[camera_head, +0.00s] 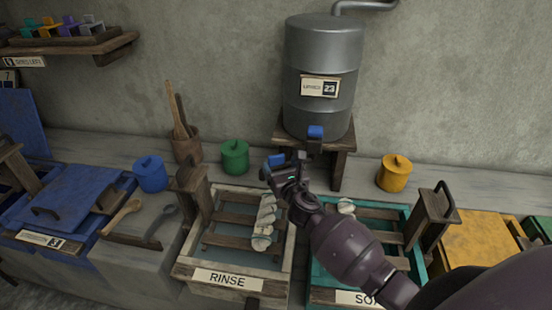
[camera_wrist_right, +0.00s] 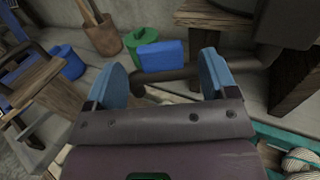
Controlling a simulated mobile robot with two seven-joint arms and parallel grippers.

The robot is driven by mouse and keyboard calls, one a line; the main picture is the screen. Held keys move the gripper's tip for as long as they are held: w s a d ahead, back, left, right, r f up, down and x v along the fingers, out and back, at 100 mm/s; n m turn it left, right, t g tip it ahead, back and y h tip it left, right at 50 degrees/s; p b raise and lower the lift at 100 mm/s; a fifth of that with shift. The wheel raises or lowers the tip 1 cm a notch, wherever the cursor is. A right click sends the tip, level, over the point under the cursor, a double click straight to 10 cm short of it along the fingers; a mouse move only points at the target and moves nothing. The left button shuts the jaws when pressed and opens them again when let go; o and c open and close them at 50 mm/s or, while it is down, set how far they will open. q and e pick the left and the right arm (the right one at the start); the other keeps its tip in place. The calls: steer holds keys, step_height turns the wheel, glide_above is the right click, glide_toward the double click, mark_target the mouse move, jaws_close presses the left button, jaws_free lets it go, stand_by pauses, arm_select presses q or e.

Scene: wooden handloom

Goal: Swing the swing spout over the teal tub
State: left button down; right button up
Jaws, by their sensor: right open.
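The swing spout shows in the right wrist view as a dark pipe (camera_wrist_right: 185,73) with a bent end and a blue block (camera_wrist_right: 160,55) on it. It reaches left from under the tank, on the side of the rinse tub (camera_head: 183,262). My right gripper (camera_head: 280,168) is open; in its wrist view its two blue fingers (camera_wrist_right: 165,75) stand either side of the block. I cannot tell whether they touch it. In the head view the gripper hides most of the spout. The teal tub (camera_head: 316,268) is at the right, partly hidden by my right arm. My left gripper is out of view.
A grey tank (camera_head: 322,50) with a blue-handled part (camera_head: 315,132) stands on a wooden stand (camera_head: 338,170). Green (camera_head: 235,157), blue (camera_head: 150,174) and yellow (camera_head: 394,173) pots stand along the back. White twisted yarn (camera_head: 265,222) lies over the rinse tub's slats.

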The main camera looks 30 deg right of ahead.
mark_target(277, 160)
steer(key=shift+w+d, duration=0.2)
steer(key=shift+w, duration=0.85)
steer(key=shift+w+d, duration=0.15)
steer(key=shift+w, duration=0.85)
steer(key=shift+s, duration=0.1)
steer(key=c, duration=1.3)
